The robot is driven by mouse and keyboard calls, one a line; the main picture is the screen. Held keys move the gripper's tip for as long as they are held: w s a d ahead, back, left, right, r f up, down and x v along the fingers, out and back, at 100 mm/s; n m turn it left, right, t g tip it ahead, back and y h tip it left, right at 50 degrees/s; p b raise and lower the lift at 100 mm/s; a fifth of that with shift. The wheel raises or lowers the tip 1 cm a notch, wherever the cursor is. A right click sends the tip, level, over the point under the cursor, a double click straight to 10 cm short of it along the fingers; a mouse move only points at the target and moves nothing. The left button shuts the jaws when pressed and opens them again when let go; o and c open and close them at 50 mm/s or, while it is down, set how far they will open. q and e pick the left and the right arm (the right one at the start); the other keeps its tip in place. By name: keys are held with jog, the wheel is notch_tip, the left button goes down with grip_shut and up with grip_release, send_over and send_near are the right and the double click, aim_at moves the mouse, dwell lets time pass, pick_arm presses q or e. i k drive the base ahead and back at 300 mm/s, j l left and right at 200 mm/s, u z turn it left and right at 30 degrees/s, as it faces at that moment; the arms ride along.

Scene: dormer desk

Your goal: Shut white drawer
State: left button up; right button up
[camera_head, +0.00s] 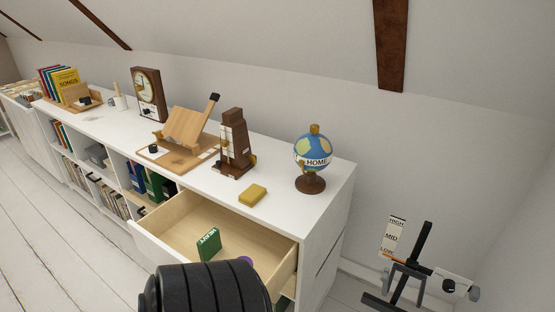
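The white drawer (150,244) is pulled open from the right part of the long white cabinet (330,215). Its pale wood inside (222,218) shows, with a green box or book (208,245) and part of a purple round thing (245,261) in it. A black ribbed part of my arm (212,290) stands at the bottom middle and hides the near part of the drawer and its front. Neither of my grippers' fingers can be seen.
On the cabinet top stand a globe (313,154), a metronome (236,145), a wooden stand (184,128), a clock (149,92) and a yellow block (252,194). A black stand (410,270) is at the right on the floor. The plank floor (60,240) at left is clear.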

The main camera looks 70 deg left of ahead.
aim_at(169, 235)
jog(key=u, duration=2.95)
